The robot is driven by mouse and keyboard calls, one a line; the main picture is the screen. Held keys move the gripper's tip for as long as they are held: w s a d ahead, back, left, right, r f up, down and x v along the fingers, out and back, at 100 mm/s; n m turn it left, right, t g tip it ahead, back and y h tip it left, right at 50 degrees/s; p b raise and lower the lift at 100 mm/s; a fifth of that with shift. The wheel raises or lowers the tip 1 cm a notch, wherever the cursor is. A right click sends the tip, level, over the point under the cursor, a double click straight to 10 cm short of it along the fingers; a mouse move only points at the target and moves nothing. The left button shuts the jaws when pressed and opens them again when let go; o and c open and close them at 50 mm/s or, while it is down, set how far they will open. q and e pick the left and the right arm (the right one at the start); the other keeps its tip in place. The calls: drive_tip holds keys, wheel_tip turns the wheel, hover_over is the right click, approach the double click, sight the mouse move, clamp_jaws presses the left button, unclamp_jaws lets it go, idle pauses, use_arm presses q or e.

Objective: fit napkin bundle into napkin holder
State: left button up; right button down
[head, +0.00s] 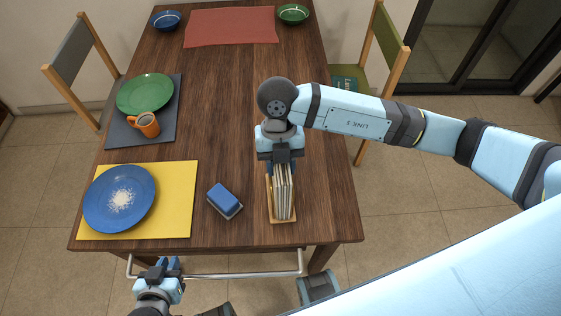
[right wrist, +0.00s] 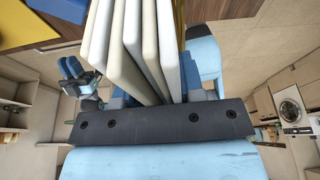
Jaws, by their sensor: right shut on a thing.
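The napkin bundle (head: 283,190) is a stack of several cream and white sheets on edge. It also shows large in the right wrist view (right wrist: 132,45), where the sheets fan slightly apart. The wooden napkin holder (head: 284,221) is near the table's front edge, its rim showing around the bundle's left side and front end. The bundle lines up with the holder's inside; how deep it sits cannot be told. My right gripper (head: 284,168) is shut on the bundle's far end. My left gripper (head: 168,264) is open and empty, in front of the table.
A blue sponge (head: 225,198) lies left of the holder. A blue plate (head: 118,199) with white crumbs sits on a yellow placemat (head: 178,222). A green plate (head: 145,93) and orange mug (head: 147,124) are farther back. The table's middle (head: 215,100) is clear.

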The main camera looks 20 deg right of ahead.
drive_tip(key=shift+f, duration=0.15)
drive_tip(key=c, duration=0.7)
unclamp_jaws()
drive_tip(key=shift+c, duration=0.2)
drive_tip(key=v, duration=1.2)
drive_tip(key=shift+r, duration=0.25)
